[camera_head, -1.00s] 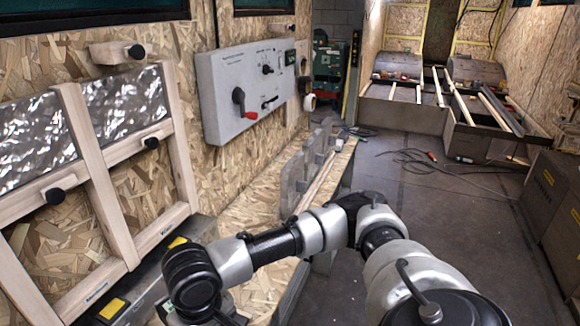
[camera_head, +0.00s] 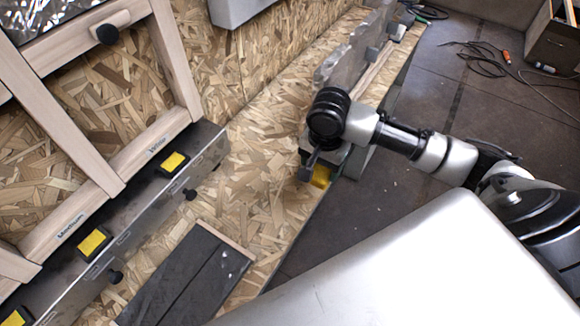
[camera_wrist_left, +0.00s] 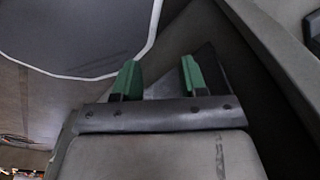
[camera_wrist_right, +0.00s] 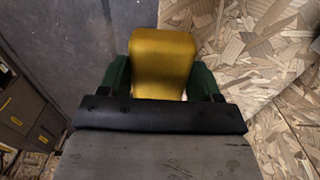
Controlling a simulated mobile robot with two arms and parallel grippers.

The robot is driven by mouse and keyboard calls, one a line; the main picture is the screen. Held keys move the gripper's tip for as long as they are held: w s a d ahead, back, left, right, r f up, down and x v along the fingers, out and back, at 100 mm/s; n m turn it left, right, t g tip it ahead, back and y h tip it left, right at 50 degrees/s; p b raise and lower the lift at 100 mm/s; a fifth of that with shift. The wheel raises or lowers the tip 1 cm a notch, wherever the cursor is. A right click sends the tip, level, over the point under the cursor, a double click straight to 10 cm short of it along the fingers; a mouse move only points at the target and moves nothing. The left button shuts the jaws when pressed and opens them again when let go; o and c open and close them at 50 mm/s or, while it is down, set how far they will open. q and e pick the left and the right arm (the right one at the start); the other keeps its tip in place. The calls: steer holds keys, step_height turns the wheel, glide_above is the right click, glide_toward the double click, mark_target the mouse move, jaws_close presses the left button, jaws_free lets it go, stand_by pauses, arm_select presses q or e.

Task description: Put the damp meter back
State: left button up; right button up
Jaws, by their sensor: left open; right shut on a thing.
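My right gripper (camera_head: 312,168) is shut on a yellow block-like thing, which I take to be the damp meter (camera_wrist_right: 163,62). The right wrist view shows it upright between the two green fingers. In the head view only a small yellow part of it (camera_head: 321,175) shows under the gripper, at the outer edge of the wooden bench (camera_head: 245,190). I cannot tell whether it touches the bench. My left gripper (camera_wrist_left: 160,78) is open and empty in the left wrist view, over dark surfaces. It is not visible in the head view.
A metal rail (camera_head: 205,160) with several yellow-and-black pieces (camera_head: 174,162) and black knobs runs along the wooden frame. A dark board (camera_head: 190,275) lies on the bench. Grey upright plates (camera_head: 345,65) stand farther along. Cables (camera_head: 480,55) lie on the floor.

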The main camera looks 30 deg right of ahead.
steer(key=w+a+f, duration=0.2)
steer(key=w, duration=0.1)
glide_above(283, 177)
steer(key=f, duration=0.4)
steer(key=shift+s+d, duration=0.2)
steer(key=shift+s, duration=0.05)
steer(key=shift+w+a+f, duration=0.1)
steer(key=shift+w+f, duration=0.1)
steer(key=shift+w+a+f, duration=0.1)
steer(key=shift+f, duration=0.1)
step_height(283, 177, down, 3)
steer(key=shift+f+p, duration=0.15)
steer(key=shift+p, duration=0.15)
arm_select(q)
steer(key=shift+w+d+r, duration=0.1)
steer(key=shift+r, duration=0.2)
arm_select(e)
steer(key=shift+f, duration=0.25)
steer(key=shift+f, duration=0.15)
arm_select(q)
steer(key=shift+w, duration=0.15)
arm_select(e)
steer(key=o, duration=0.8)
steer(key=shift+o, duration=0.2)
